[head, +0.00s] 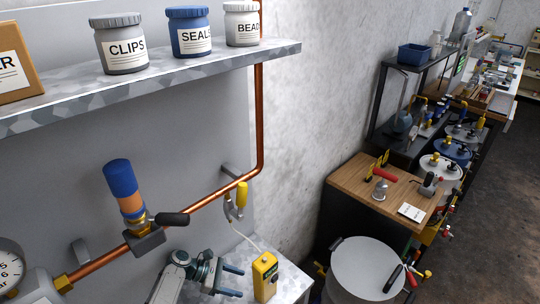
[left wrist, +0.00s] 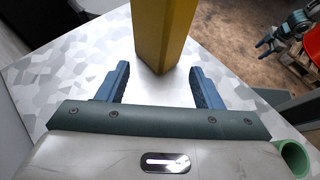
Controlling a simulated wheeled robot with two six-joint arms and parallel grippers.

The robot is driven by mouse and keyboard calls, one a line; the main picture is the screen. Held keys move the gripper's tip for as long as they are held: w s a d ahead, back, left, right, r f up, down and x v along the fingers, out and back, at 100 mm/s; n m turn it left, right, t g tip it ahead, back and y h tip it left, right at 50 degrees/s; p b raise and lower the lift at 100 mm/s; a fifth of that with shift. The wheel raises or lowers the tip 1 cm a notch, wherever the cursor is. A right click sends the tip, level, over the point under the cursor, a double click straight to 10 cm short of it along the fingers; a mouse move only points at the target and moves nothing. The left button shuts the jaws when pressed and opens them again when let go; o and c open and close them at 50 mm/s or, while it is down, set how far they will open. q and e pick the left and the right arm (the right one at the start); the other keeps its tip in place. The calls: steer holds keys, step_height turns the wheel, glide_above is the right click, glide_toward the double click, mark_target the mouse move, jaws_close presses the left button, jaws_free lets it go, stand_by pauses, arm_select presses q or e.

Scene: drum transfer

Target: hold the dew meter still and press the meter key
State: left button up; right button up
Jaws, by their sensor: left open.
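The dew meter, a yellow box (head: 265,278), stands upright on the grey patterned ledge at the bottom of the head view. A thin pale cable runs up from it. Its key is too small to make out. My left gripper (head: 240,281) is open just left of the meter. In the left wrist view the yellow meter (left wrist: 163,35) rises just beyond and between the fingertips of the left gripper (left wrist: 160,78), with gaps at both sides. My right gripper (left wrist: 265,47) seems to show small at the upper right there; its jaw state is unclear.
A copper pipe (head: 210,203) with an orange-and-blue valve (head: 125,190) crosses the wall above my left arm. A yellow-handled tool (head: 241,195) hangs by it. A shelf (head: 170,75) with jars is higher up. A pale drum (head: 365,270) stands right of the ledge.

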mark_target(258, 287)
arm_select(q)
steer(key=shift+w, duration=0.25)
steer(key=b+x, duration=0.2)
steer(key=x, duration=0.1)
steer(key=shift+s+d+f, duration=0.1)
steer(key=shift+s+d, duration=0.05)
steer(key=shift+d, duration=0.1)
steer(key=b+x, duration=0.2)
steer(key=x, duration=0.2)
steer(key=shift+d+f, duration=0.15)
steer(key=shift+d, duration=0.05)
steer(key=shift+d+f, duration=0.25)
steer(key=shift+d, duration=0.25)
steer(key=shift+d+f, duration=0.1)
steer(key=shift+d, duration=0.15)
arm_select(e)
steer(key=f, duration=0.4)
steer(key=shift+s+a+f, duration=0.1)
steer(key=shift+s+f, duration=0.1)
arm_select(q)
steer(key=shift+c, duration=0.2)
jaws_close()
steer(key=c, duration=1)
jaws_free()
steer(key=o, duration=1.3)
arm_select(e)
steer(key=shift+s+d, duration=0.1)
steer(key=shift+d, duration=0.25)
